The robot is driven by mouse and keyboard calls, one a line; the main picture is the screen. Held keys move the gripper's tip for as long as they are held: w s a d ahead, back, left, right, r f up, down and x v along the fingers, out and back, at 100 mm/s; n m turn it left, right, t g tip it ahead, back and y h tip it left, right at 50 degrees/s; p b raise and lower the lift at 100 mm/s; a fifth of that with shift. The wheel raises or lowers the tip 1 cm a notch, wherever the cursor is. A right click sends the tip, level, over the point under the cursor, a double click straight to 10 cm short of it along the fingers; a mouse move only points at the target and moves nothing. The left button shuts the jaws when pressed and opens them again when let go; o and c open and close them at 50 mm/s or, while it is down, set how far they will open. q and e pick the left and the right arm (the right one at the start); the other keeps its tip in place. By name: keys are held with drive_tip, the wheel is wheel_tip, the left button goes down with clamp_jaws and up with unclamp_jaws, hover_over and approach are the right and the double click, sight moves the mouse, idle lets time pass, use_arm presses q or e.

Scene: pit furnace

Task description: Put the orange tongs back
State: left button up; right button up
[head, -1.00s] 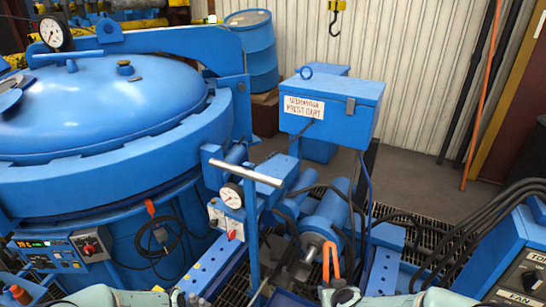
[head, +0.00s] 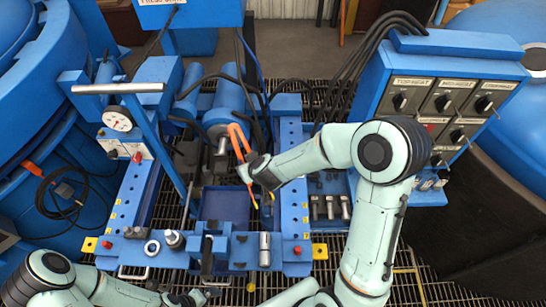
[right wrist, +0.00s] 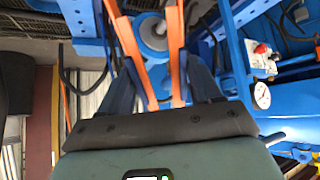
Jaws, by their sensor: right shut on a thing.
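The orange tongs (head: 236,135) are in my right gripper (head: 245,172), above the middle of the blue bench. Their orange bend is up, leaning toward the blue cylinder, and their lower part runs below the jaws. In the right wrist view, the two orange legs of the tongs (right wrist: 130,55) pass between the dark fingers of my right gripper (right wrist: 163,80). Part of the tongs is hidden by the jaws. My left gripper (head: 200,297) is low at the bottom edge of the head view, away from the tongs; its jaws are too small to read.
A blue tray (head: 225,207) lies in the bench middle. A gauge post (head: 150,150) with a grey handle stands left. A blue control box (head: 440,95) with several knobs and black cables stands right. Several metal pieces (head: 331,207) stand near my right forearm.

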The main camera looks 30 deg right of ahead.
drive_tip(key=w+d+f+m+g+h+b, duration=0.1)
drive_tip(key=d+f+m+h+b, duration=0.2)
drive_tip(key=d, duration=0.6)
drive_tip(key=d+f+m+h+b, duration=0.15)
drive_tip(key=d+f+b, duration=0.3)
drive_tip(key=d, duration=0.55)
use_arm(q)
drive_tip(key=s+f+b, duration=0.4)
drive_tip(key=f+b, duration=0.1)
drive_tip(key=f, duration=0.5)
drive_tip(key=s+f+b, duration=0.4)
drive_tip(key=f+b, duration=0.2)
drive_tip(key=f, duration=0.4)
use_arm(e)
wheel_tip(320, 180, down, 20)
drive_tip(key=shift+m+y, duration=0.35)
drive_tip(key=shift+m, duration=0.1)
drive_tip(key=shift+w, duration=0.1)
drive_tip(key=shift+f, duration=0.25)
drive_tip(key=o, duration=0.6)
drive_tip(key=shift+o, duration=0.2)
